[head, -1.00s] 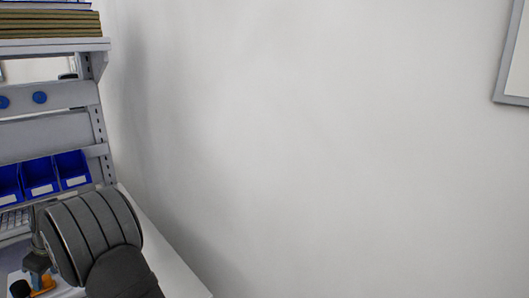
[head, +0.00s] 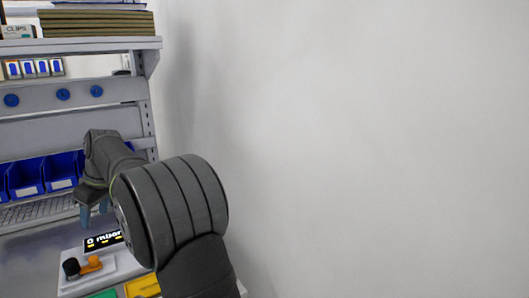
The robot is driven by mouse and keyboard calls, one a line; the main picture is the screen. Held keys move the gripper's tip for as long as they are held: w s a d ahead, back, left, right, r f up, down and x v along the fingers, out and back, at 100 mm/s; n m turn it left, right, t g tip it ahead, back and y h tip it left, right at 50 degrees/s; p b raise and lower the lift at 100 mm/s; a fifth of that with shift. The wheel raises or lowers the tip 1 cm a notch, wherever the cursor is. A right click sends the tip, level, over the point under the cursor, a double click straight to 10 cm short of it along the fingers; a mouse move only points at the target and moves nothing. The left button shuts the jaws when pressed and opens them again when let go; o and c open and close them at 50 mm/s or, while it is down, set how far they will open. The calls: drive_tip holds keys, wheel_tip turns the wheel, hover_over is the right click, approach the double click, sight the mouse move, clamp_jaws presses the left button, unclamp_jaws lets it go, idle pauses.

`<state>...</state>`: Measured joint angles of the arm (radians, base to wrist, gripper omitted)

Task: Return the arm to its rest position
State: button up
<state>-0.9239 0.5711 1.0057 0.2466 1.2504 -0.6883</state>
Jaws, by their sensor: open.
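My arm, dark grey, reaches up from the lower middle of the head view and bends left over the workbench. My gripper (head: 94,212) hangs at its far end, fingers pointing down and apart, with nothing seen between them. It is above the bench, in front of the blue bins. My large ribbed arm joint hides part of the bench behind it.
Blue bins (head: 25,178) line the back of the bench. A shelf (head: 85,44) above carries stacked boards (head: 95,22). A white plate (head: 85,272) holds a black knob and an orange part. A dark label (head: 103,241) lies behind it. A bare wall (head: 380,150) fills the right.

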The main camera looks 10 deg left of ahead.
drive_tip(key=x, duration=1.8)
drive_tip(key=shift+d, duration=0.15)
drive_tip(key=shift+w+d, duration=0.55)
drive_tip(key=shift+w, duration=0.1)
drive_tip(key=v, duration=1.7)
drive_tip(key=m+t, duration=0.2)
drive_tip(key=m, duration=0.1)
approach(92, 258)
drive_tip(key=shift+w+d+r, duration=0.25)
drive_tip(key=shift+d+r, duration=0.3)
drive_tip(key=shift+r, duration=0.15)
drive_tip(key=shift+w+d+r, duration=0.25)
drive_tip(key=shift+d+r, duration=0.25)
drive_tip(key=shift+r, duration=0.15)
